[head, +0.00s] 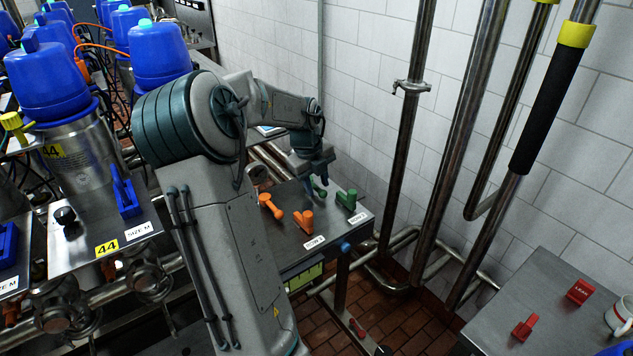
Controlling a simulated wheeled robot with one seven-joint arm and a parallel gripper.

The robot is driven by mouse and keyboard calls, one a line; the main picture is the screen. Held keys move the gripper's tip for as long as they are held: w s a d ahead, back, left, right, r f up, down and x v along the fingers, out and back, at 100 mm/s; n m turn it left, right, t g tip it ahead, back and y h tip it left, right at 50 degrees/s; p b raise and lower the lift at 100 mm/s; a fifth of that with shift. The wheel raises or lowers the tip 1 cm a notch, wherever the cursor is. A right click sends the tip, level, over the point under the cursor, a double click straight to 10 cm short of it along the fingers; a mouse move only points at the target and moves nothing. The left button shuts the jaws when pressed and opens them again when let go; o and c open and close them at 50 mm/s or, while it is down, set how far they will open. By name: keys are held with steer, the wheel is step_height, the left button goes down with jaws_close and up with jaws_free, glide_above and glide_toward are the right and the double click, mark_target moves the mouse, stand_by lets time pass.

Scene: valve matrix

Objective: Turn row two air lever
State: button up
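A metal panel (290,260) by the tiled wall carries two orange levers, one farther left (270,206) and one nearer its front edge (303,221). Two green levers stand to their right, one at the back (319,188) and one at the right (347,199). Small white labels sit in front of the nearer orange lever (314,242) and the right green lever (358,217); their text is too small to read surely, so I cannot tell which lever is row two air. My gripper (318,180) points down at the back green lever, partly hiding it. Whether it touches is unclear, and its finger opening does not show clearly.
Blue-topped steel valves (160,55) and a plate with a blue lever (126,195) stand at the left. Vertical pipes (405,130) rise right of the panel. A grey table (560,290) with red blocks and a mug is at the lower right.

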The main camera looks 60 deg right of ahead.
step_height(320, 180, up, 14)
steer(key=a+b, duration=0.1)
steer(key=a, duration=0.1)
steer(key=shift+w+a+f, duration=0.25)
steer(key=shift+w+a, duration=0.05)
steer(key=shift+w, duration=0.15)
stand_by(0.5)
steer(key=w+a+f+n+t+y, duration=0.1)
steer(key=w+a+f+n, duration=0.1)
steer(key=a+n, duration=0.85)
steer(key=w+a+f+n+t+y, duration=0.1)
steer(key=w+a+n+t, duration=0.1)
steer(key=a+n, duration=0.85)
steer(key=s+a+f+n, duration=0.2)
steer(key=s+a+n, duration=0.2)
steer(key=a+n, duration=0.5)
steer(key=s+a+f+n+t, duration=0.1)
steer(key=s+a+n, duration=0.3)
steer(key=a+n, duration=0.6)
steer(key=shift+s+a+f, duration=0.15)
steer(key=shift+a+f, duration=0.4)
steer(key=shift+a, duration=0.25)
steer(key=shift+d, duration=0.1)
